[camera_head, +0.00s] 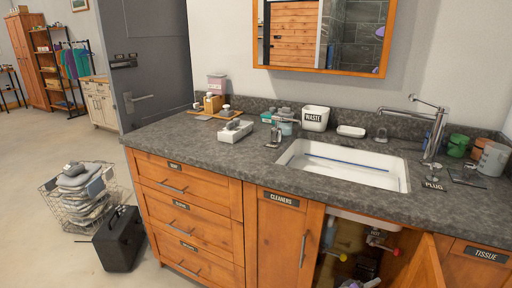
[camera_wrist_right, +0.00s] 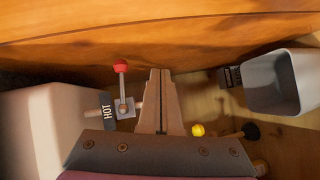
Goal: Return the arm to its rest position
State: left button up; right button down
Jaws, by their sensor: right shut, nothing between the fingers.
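In the right wrist view my right gripper (camera_wrist_right: 160,75) is shut, its two fingers together and empty. It is close to the valve with a red knob (camera_wrist_right: 121,66) and a HOT tag, which stands just left of the fingers; a gap shows between them. A yellow knob (camera_wrist_right: 198,130) is right of the fingers. In the head view the red knob (camera_head: 397,252) and yellow knob (camera_head: 343,257) show inside the open sink cabinet. I cannot make out my right gripper clearly there. My left gripper is in no view.
The open cabinet door (camera_head: 422,268) stands at the lower right. A grey bin (camera_wrist_right: 285,82) is right of the fingers, and a pale bulky surface (camera_wrist_right: 40,125) is on the left. The countertop (camera_head: 215,160) carries a sink. A black case (camera_head: 119,238) and wire basket stand on the floor.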

jog(key=s+a+r+m+g+y+p, duration=0.1)
jog(key=s+a+r+y, duration=0.2)
jog(key=s+a+y, duration=0.8)
jog(key=s+a+r+m+g+y, duration=0.1)
jog(key=s+a+r+m+y, duration=0.2)
jog(key=s+a, duration=1.55)
pick_arm(q)
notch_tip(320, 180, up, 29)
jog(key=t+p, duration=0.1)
jog(key=p, duration=2.4)
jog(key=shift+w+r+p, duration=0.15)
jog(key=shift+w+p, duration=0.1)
jog(key=shift+p, duration=0.05)
pick_arm(e)
jog(key=s+d+r, duration=0.1)
jog(key=d+r, duration=0.1)
jog(key=r, duration=1.2)
jog(key=s+d+r+n+t, duration=0.1)
jog(key=r, duration=1.3)
jog(key=shift+d+r+y, duration=0.25)
jog(key=shift+d+y, duration=0.05)
jog(key=shift+d, duration=0.1)
jog(key=shift+s+f, duration=0.1)
jog(key=shift+s, duration=0.05)
